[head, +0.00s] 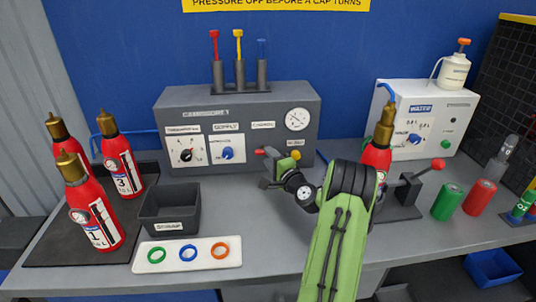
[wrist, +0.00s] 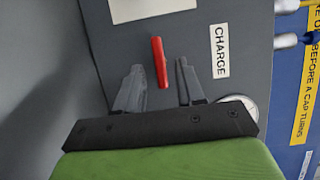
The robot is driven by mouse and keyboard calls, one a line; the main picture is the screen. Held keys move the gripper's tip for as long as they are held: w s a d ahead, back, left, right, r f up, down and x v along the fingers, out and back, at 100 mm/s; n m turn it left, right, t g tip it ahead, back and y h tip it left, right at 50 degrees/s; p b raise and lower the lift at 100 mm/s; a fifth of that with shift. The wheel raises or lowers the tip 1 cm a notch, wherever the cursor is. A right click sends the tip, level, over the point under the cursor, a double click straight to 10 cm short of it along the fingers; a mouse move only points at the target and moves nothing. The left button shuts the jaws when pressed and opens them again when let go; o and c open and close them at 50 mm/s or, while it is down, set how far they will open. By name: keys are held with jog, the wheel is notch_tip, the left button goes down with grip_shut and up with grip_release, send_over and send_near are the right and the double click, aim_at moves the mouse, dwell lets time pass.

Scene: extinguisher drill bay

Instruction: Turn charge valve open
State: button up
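The charge valve's red lever (wrist: 159,62) shows in the wrist view on the grey panel, beside the CHARGE label (wrist: 220,50). My gripper (wrist: 160,72) is open, with one finger on each side of the lever and a visible gap to both. I cannot tell how far the fingertips are from the panel. In the head view my gripper (head: 272,172) is in front of the grey compressor box (head: 235,107), below its CHARGE label (head: 262,125). The red lever end (head: 260,152) shows just left of my gripper; the rest of the valve is hidden there.
A gauge (head: 298,119) sits at the panel's upper right. A black scrap bin (head: 170,211) and a white tray (head: 187,254) with three rings stand front left. Red extinguishers (head: 90,215) stand at the left; another (head: 376,158) stands right of my arm.

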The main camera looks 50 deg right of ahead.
jog(key=shift+x, duration=0.9)
grip_shut()
